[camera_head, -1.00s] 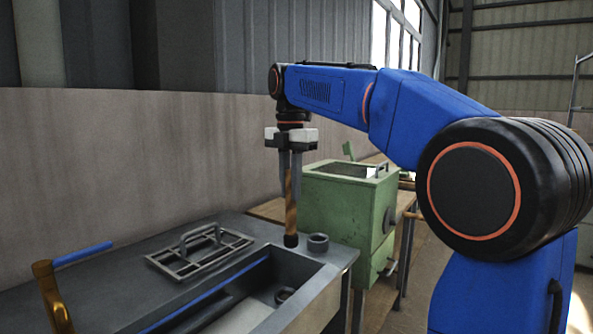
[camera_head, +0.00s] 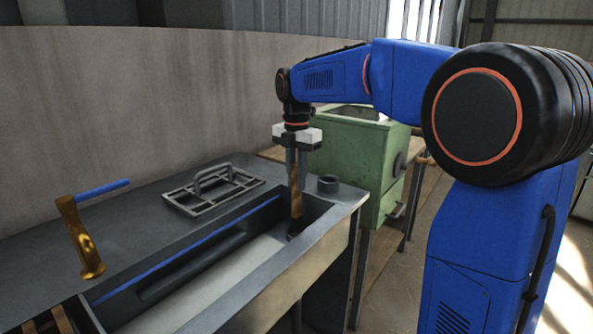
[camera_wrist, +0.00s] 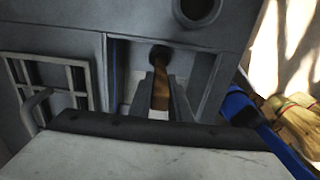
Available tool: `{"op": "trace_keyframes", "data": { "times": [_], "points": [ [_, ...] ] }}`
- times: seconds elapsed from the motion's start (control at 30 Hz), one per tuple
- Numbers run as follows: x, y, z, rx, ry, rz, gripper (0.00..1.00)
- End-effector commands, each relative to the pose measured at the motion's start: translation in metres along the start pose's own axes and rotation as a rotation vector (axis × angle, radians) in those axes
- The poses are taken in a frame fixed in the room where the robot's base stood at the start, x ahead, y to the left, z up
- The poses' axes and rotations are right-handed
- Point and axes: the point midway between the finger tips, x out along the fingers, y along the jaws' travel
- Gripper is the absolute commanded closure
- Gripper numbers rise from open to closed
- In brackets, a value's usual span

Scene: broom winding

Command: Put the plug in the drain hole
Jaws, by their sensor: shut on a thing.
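The plug (camera_head: 296,210) is a wooden stick with a dark lower end. It hangs upright in my gripper (camera_head: 297,186), whose fingers are shut on its upper part. Its lower end is down inside the right end of the trough (camera_head: 210,303). In the wrist view the plug (camera_wrist: 161,88) runs away between the fingers (camera_wrist: 163,100) to a dark round end. The drain hole lies at the trough's right end but is hidden behind or under the plug. I cannot tell whether the plug's end is in the hole.
A short dark ring (camera_head: 328,183) stands on the bench just right of the plug. A metal grate (camera_head: 212,189) with a handle lies behind the trough. A brass tap (camera_head: 80,238) with a blue lever stands at the left. A green machine (camera_head: 350,150) is behind.

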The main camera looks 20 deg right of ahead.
Motion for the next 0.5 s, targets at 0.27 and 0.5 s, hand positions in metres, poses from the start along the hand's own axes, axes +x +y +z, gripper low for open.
{"op": "trace_keyframes", "data": {
  "times": [0.27,0.5],
  "points": [
    [0.02,0.0,0.0,0.0,0.0,0.0,1.0],
    [0.025,0.0,0.0,0.0,0.0,0.0,1.0]
  ]
}}
